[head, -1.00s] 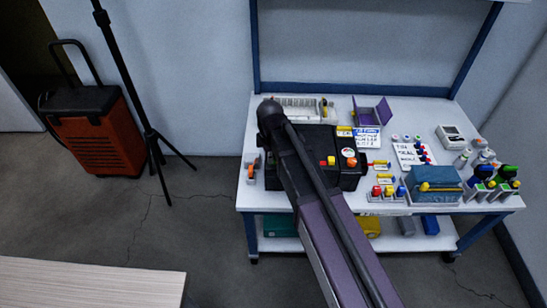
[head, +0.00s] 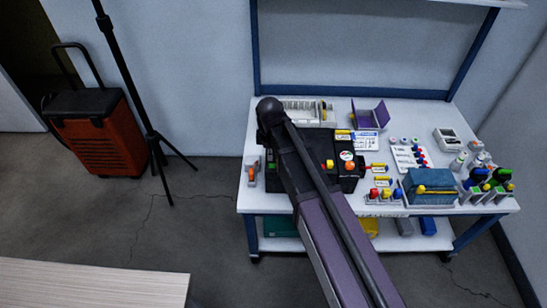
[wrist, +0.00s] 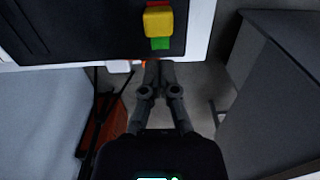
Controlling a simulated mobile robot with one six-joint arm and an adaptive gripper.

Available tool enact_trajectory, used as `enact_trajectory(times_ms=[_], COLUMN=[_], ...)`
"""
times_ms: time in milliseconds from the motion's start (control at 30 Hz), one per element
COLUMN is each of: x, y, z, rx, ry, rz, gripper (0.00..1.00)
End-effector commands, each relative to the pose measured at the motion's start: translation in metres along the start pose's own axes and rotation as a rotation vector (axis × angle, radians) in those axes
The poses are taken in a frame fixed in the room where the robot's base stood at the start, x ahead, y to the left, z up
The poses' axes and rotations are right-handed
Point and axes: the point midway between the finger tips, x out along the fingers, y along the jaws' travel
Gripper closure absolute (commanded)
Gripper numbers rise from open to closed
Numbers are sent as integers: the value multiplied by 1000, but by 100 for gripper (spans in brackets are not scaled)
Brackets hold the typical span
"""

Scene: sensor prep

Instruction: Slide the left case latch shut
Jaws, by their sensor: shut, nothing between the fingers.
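The black case (head: 318,146) lies on the white workbench, partly hidden behind my arm in the head view. It also fills the top left of the wrist view (wrist: 70,25). A yellow latch knob (wrist: 158,20) sits on its face there, with red showing above it and green below it. I cannot tell for sure whether this is the left latch. My gripper (wrist: 158,68) is shut and empty, its fingertips just below the knob in the picture and apart from it. In the head view my arm hides the gripper.
A yellow and red piece (head: 329,164) and a round white label (head: 347,156) show at the case's right side. A blue box (head: 430,186) and small colored parts crowd the right of the bench. An orange-handled item (head: 252,172) stands at its left edge.

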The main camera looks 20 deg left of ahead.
Motion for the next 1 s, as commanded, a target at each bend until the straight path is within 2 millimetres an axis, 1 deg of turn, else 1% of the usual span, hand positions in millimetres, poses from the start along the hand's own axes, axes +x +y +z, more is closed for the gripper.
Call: enact_trajectory(times_ms=[33,467,1000], x=[-8,-36,-37], y=[0,0,0], z=[0,0,0], rx=[0,0,0], ry=[0,0,0], rz=[0,0,0], gripper=[100,100,100])
